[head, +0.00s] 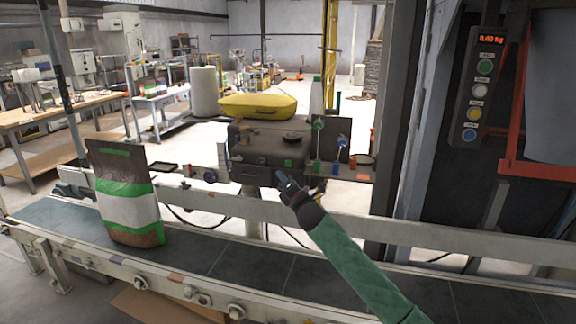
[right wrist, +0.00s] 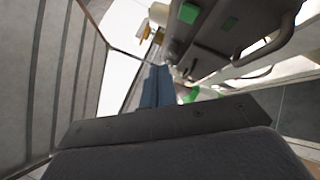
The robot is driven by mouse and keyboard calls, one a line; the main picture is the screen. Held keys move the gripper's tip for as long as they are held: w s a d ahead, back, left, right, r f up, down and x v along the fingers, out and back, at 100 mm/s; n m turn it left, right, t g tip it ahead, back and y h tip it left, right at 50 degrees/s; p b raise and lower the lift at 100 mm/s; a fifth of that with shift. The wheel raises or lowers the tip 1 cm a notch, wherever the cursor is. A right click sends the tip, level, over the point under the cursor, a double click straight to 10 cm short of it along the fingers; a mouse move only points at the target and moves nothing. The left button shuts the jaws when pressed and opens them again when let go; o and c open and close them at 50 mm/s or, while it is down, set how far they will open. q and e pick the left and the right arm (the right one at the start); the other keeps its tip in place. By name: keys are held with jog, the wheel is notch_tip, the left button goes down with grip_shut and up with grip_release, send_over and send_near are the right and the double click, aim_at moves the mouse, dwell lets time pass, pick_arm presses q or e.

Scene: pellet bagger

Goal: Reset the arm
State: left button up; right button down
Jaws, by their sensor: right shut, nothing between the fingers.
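My right arm, in a green sleeve, reaches up from the bottom right in the head view. Its gripper (head: 283,178) is shut and empty, in front of the lower right part of the dark sewing-machine-like unit (head: 268,145) behind the conveyor. In the right wrist view the blue-grey fingers (right wrist: 156,88) lie together with nothing between them. A brown, white and green bag (head: 127,200) stands upright on the conveyor belt (head: 265,268) at the left, well apart from the gripper. My left gripper is not in view.
A rail (head: 345,225) runs along the belt's far side. A control box (head: 478,85) with a red display hangs at the right beside a dark frame. A yellow case (head: 257,106) tops the unit. The belt right of the bag looks clear.

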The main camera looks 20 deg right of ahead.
dwell(0.5)
